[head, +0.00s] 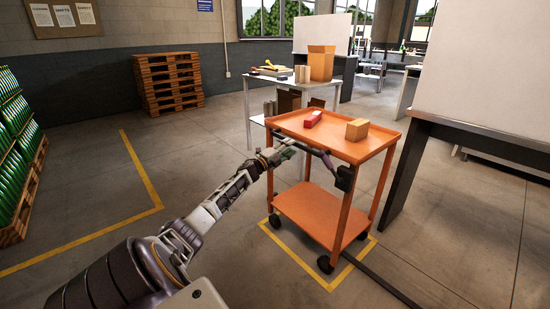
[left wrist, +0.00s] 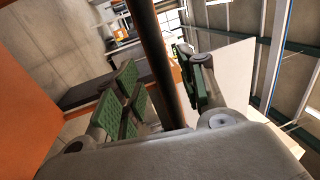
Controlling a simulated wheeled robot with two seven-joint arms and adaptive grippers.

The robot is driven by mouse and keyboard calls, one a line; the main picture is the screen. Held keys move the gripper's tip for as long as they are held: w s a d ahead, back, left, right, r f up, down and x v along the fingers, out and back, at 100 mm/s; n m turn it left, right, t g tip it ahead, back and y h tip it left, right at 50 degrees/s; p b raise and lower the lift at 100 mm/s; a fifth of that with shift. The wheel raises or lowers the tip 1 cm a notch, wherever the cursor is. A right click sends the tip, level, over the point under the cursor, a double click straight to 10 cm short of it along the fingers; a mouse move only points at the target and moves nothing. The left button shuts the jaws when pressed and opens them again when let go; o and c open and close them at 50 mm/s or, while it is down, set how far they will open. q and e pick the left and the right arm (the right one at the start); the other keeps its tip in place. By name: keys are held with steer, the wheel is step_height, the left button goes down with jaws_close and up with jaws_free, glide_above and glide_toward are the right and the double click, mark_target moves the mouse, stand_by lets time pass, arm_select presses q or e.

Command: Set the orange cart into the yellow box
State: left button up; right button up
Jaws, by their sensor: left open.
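The orange cart (head: 320,213) stands upright, with a dark push handle (head: 317,151) along its near side. The yellow box (head: 293,255) is a taped outline on the floor around the cart's near wheels. The visible wheels appear inside the tape or close to it; the far wheel is hidden. My left gripper (head: 287,150) is at the left part of the handle. In the left wrist view, a dark bar (left wrist: 170,60) runs between its green pads, which stand apart. The cart's orange side (left wrist: 35,95) fills the left there. My right gripper is not in view.
A red block (head: 312,119) and a tan box (head: 357,129) lie on the cart top. A white table (head: 293,91) stands behind, a dark workbench (head: 480,135) to the right. Another yellow floor line (head: 90,236) and pallets (head: 168,83) are at left. Floor left of the cart is open.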

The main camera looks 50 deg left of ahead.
arm_select(q)
steer(key=s+f, duration=0.1)
steer(key=s, duration=0.6)
steer(key=shift+s+f, duration=0.25)
steer(key=shift+s, duration=0.1)
stand_by(0.4)
steer(key=shift+a, duration=0.15)
stand_by(0.4)
